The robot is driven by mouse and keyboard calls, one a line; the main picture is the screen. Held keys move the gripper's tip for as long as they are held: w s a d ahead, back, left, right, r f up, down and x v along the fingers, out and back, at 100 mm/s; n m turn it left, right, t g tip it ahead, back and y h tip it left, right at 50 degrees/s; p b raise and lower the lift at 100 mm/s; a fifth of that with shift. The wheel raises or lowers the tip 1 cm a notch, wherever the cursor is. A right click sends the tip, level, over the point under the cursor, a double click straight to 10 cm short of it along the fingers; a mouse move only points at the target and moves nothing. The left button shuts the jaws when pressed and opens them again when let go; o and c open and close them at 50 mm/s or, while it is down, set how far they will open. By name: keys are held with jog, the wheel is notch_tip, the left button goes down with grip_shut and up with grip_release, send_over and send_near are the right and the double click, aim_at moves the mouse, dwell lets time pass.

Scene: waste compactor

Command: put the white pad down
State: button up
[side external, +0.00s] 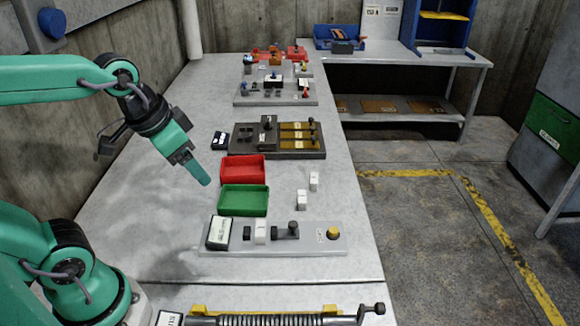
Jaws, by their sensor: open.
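My gripper (198,170) is above the grey table, left of the red tray, pointing down and to the right. It is open, and nothing shows between its fingers. Two small white blocks stand on the table right of the trays: one farther back (314,181) and one nearer (301,200). Another white block (260,232) stands on the grey panel (304,244) in front of the green tray. I cannot tell which of these is the white pad. All are apart from my gripper.
The red tray (243,169) and green tray (244,200) look empty. The panel has a dark lever and a yellow button (333,233). A dark unit with brass strips (285,138) stands behind the trays. The table's right strip beside the white blocks is clear.

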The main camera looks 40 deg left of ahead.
jog(key=shift+s+a+r+n+t, duration=0.15)
jog(key=shift+s+n+t, duration=0.1)
jog(key=shift+s+n, duration=0.25)
jog(key=shift+s+a+r+n+t, duration=0.15)
jog(key=shift+s+n+t, duration=0.15)
jog(key=shift+s, duration=0.4)
